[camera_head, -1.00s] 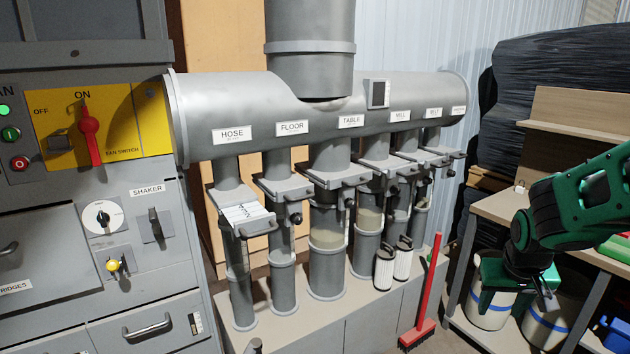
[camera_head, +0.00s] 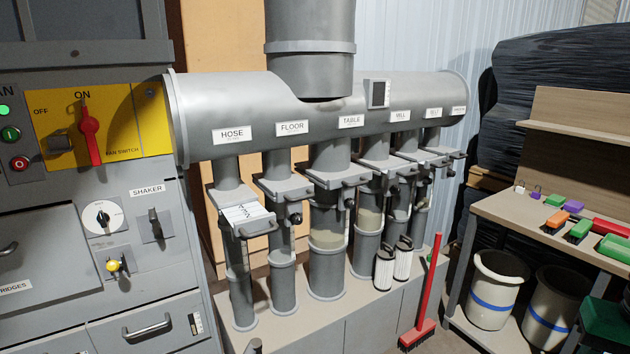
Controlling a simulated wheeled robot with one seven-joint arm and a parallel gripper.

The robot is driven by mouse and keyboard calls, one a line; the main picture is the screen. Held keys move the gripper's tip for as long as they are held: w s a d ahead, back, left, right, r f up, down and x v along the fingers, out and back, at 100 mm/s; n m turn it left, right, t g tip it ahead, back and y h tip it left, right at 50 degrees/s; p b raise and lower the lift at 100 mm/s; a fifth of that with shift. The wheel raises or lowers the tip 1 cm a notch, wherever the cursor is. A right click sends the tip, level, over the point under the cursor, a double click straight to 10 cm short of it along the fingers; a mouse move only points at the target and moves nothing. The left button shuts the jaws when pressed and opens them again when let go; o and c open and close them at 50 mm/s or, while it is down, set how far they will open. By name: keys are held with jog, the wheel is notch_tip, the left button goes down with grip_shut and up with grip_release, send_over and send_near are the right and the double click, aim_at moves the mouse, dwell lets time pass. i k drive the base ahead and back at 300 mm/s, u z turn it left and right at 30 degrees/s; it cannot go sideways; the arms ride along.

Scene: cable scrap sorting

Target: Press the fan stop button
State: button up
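The fan stop button is the round red button marked "O" (camera_head: 19,163) at the left edge of the cabinet front. A green button marked "I" (camera_head: 10,134) sits just above it, and a green lamp (camera_head: 4,110) above that is lit. The yellow fan switch panel (camera_head: 124,112) is to their right; its red lever (camera_head: 89,136) points up to ON. My gripper is not in view.
A grey duct manifold (camera_head: 400,92) with labelled gates fills the middle. A red broom (camera_head: 427,290) leans in front of it. A workbench (camera_head: 490,210) with coloured items stands at right, above two white buckets (camera_head: 493,290). A shaker panel (camera_head: 148,190) is below the switch.

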aim_at(18, 163)
jog(key=u, duration=1.65)
